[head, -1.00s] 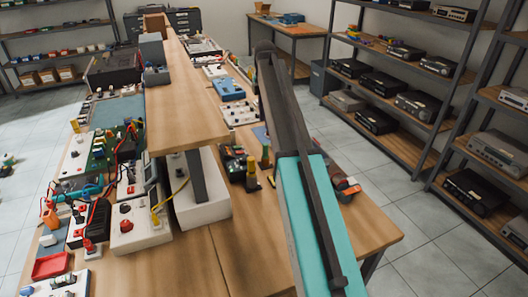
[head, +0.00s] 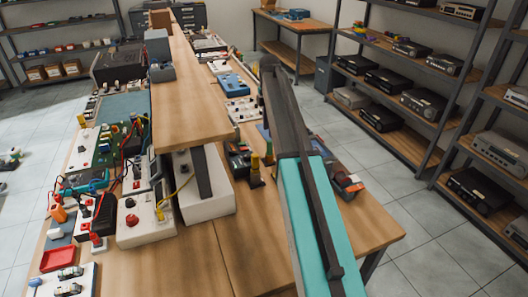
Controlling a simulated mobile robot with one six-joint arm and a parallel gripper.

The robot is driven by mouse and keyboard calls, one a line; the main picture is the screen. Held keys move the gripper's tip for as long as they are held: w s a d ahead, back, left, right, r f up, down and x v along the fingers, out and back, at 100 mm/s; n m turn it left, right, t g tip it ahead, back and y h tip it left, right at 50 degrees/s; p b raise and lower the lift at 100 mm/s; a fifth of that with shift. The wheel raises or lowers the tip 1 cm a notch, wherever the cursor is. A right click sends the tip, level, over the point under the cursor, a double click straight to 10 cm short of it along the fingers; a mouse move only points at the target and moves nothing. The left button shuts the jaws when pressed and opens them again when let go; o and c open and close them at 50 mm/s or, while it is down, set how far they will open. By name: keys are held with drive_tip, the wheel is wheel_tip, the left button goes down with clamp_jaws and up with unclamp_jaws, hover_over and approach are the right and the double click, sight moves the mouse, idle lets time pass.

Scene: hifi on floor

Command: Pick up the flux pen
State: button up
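I cannot make out the flux pen for certain. Two small upright items stand on the right half of the workbench (head: 270,235), just left of my arm. One is yellow with a dark base (head: 255,170) and the other is yellow-green (head: 269,153). They are too small to name. My teal and dark grey arm rises from the bottom of the head view across the bench's right part and hides some of the bench top. My gripper does not show.
A raised wooden shelf (head: 190,110) runs along the bench's middle. Instruments, wires and a red tray (head: 58,259) crowd its left side. A red-and-grey item (head: 348,183) sits right of my arm. Metal racks (head: 440,110) stand at right, with clear floor (head: 430,235) between.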

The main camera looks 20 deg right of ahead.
sight(269, 141)
drive_tip(key=shift+f, duration=1.5)
drive_tip(key=shift+f+p, duration=0.1)
drive_tip(key=shift+p, duration=0.2)
drive_tip(key=shift+d+f+p, duration=0.1)
drive_tip(key=shift+f+p, duration=0.9)
drive_tip(key=shift+f, duration=1.5)
drive_tip(key=shift+c, duration=0.4)
clamp_jaws()
